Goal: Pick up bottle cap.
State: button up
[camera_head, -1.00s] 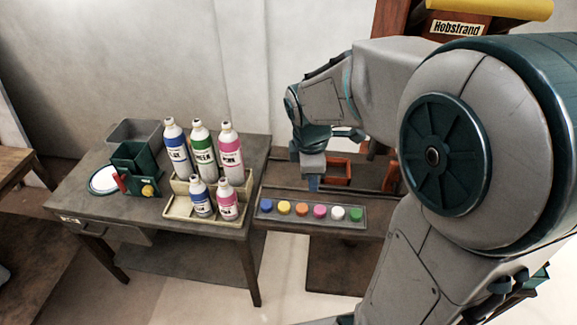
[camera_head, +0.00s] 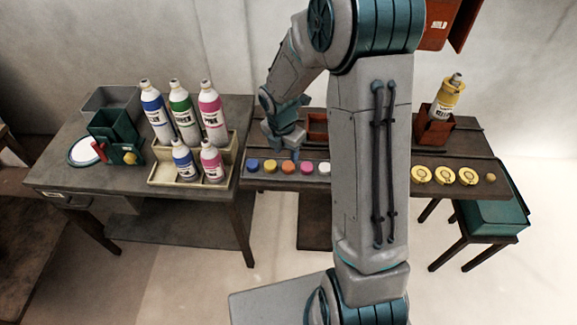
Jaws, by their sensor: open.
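A row of coloured caps lies on a grey strip tray (camera_head: 262,176) on the right-hand bench. From left to right I see a blue cap (camera_head: 253,166), a yellow cap (camera_head: 270,166), an orange cap (camera_head: 288,168), a pink cap (camera_head: 307,168) and a white cap (camera_head: 324,169). My arm hides the right end of the tray. My gripper (camera_head: 288,148) points down just behind and above the row, in line with the orange cap in the picture. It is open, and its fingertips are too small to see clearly. I see nothing held.
Blue, green and pink bottles (camera_head: 185,117) stand in a cream rack (camera_head: 160,175) on the left table. Round yellow discs (camera_head: 444,175) lie at the bench's right. An orange box (camera_head: 318,125) is beside my gripper.

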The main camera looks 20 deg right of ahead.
aim_at(288, 165)
jog(key=shift+d+f, duration=0.2)
jog(key=shift+f, duration=1.25)
jog(key=shift+d+f, duration=0.15)
jog(key=shift+f, duration=1.3)
jog(key=c, duration=0.7)
